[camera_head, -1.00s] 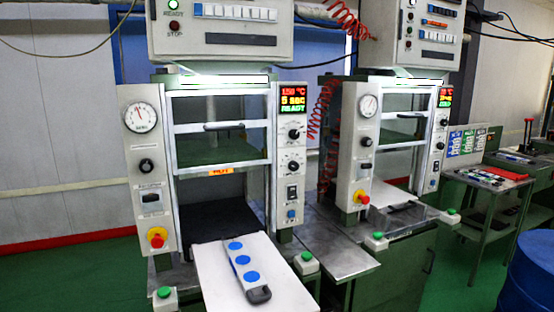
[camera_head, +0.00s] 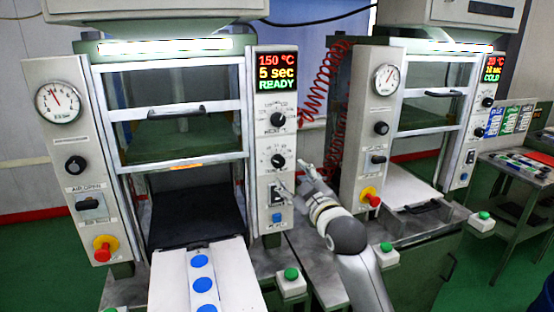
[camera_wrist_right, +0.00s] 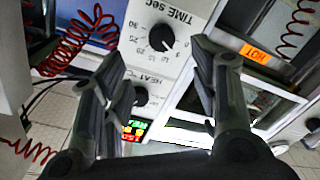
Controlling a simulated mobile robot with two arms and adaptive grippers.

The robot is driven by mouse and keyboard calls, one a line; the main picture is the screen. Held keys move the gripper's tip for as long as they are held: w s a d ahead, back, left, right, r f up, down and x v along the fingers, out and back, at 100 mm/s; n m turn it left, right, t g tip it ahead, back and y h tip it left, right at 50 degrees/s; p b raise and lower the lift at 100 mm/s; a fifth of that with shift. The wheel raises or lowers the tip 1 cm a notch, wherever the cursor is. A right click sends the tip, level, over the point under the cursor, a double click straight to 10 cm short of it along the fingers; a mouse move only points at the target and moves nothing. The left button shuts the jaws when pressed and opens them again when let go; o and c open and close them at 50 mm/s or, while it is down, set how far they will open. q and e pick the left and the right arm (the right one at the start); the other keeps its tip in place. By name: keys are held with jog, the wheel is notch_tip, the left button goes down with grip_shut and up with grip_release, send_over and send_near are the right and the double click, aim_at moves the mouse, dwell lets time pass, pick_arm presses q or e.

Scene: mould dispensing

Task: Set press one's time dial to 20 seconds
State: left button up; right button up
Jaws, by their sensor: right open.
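Press one's time dial (camera_head: 277,160), a black knob, is the lower of two knobs on the right panel of the left press. Above it, the display (camera_head: 277,72) reads 150 °C, 5 sec, READY. My right gripper (camera_head: 297,180) is at the panel's right edge, just below and right of the dial. In the right wrist view, upside down, the dial (camera_wrist_right: 160,38) labelled TIME SEC shows between the open fingers of the gripper (camera_wrist_right: 150,45). No contact with the knob is visible. My left gripper is out of view.
The heat dial (camera_head: 277,119) is just above the time dial. A rocker switch (camera_head: 277,193) and blue button (camera_head: 277,218) are below it. A second press (camera_head: 386,110) and red coiled hose (camera_head: 317,85) stand to the right. A white board (camera_head: 235,285) is in front.

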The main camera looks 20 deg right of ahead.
aim_at(279, 163)
jog(key=w, duration=0.2)
jog(key=w+p, duration=0.1)
jog(key=w, duration=0.4)
jog(key=shift+w+a+p, duration=0.3)
jog(key=shift+w+a, duration=0.05)
jog(key=shift+a, duration=0.05)
jog(key=shift+w, duration=1.1)
jog(key=shift+a, duration=0.1)
jog(key=shift+c, duration=0.5)
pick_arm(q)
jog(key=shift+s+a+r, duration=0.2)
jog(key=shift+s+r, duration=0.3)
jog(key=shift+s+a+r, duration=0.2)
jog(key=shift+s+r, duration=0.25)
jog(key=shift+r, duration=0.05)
pick_arm(e)
jog(key=c, duration=1)
